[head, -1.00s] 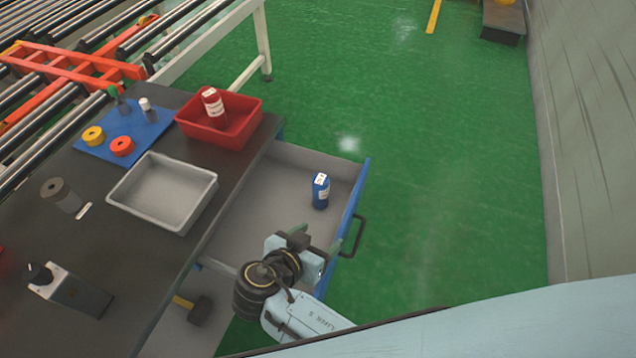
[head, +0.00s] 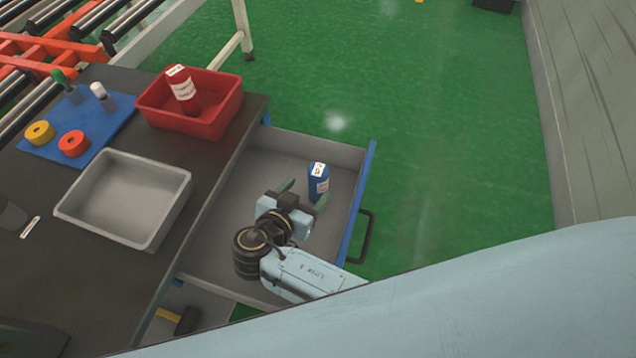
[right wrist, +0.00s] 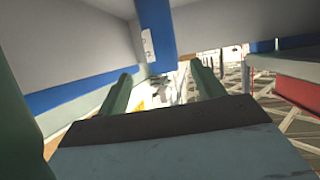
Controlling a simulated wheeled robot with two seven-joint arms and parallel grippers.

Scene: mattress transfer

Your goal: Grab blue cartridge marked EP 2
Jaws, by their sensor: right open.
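The blue cartridge (head: 318,186) stands upright in the open grey drawer (head: 235,205), near its far right corner. Its white label is too small to read. My right gripper (head: 304,194) reaches over the drawer with its two green fingers open. Its fingertips are close to the cartridge, one to its left and one at its near side. I cannot tell whether they touch it. In the right wrist view, a blue upright shape with a white patch, apparently the cartridge (right wrist: 158,40), is ahead of the open fingers. My left gripper is not in view.
The drawer has a blue front edge (head: 355,210) and a black handle (head: 362,237). On the dark table stand a red bin (head: 225,115) holding a red cartridge (head: 184,92), an empty grey tray (head: 125,195), and a blue mat (head: 100,122) with small parts.

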